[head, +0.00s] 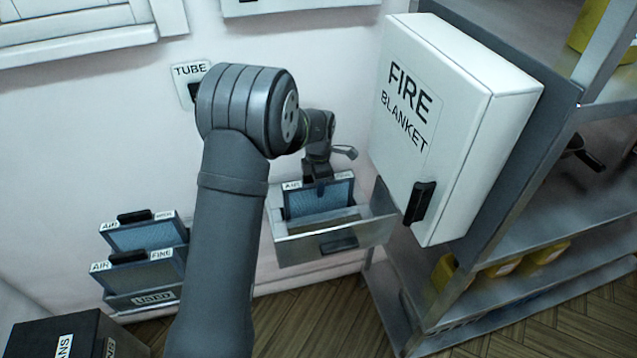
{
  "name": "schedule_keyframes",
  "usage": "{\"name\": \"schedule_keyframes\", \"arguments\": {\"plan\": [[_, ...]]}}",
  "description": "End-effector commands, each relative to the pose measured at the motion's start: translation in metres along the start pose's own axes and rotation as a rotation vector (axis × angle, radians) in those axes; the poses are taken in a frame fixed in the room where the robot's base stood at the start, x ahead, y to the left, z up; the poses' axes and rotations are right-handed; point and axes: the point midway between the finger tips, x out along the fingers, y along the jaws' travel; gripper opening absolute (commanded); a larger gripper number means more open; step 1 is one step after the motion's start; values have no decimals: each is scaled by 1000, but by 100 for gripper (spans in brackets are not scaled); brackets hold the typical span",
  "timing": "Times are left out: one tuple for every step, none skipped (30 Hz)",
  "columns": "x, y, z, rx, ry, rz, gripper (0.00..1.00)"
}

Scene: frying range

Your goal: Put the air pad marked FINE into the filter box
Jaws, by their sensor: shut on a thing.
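My gripper (317,178) is shut on the top of a blue air pad (318,200) with a dark frame. Its label reads AIR at the left; the rest is too small to read. The pad stands upright in the open filter box (300,250), a grey metal drawer at the wall, with its lower part behind the front wall. Whether it touches the bottom is hidden.
A white FIRE BLANKET cabinet (425,150) stands close to the right of the box. A metal shelf (500,285) with yellow containers is at the far right. A dark bin (65,338) is at the lower left. My forearm crosses the middle, partly covering the rack side.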

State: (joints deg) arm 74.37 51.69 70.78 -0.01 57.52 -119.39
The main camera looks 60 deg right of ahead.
Motion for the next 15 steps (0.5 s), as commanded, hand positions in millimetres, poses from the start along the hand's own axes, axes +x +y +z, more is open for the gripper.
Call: {"name": "schedule_keyframes", "arguments": {"plan": [[1,0,0,0,0,0,0],[2,0,0,0,0,0,0],[2,0,0,0,0,0,0],[3,0,0,0,0,0,0],[4,0,0,0,0,0,0],[5,0,0,0,0,0,0],[5,0,0,0,0,0,0],[6,0,0,0,0,0,0],[6,0,0,0,0,-1,0],[7,0,0,0,0,-1,0],[8,0,0,0,0,-1,0],[8,0,0,0,0,-1,0],[9,0,0,0,0,-1,0],[10,0,0,0,0,-1,0],[10,0,0,0,0,-1,0]]}}
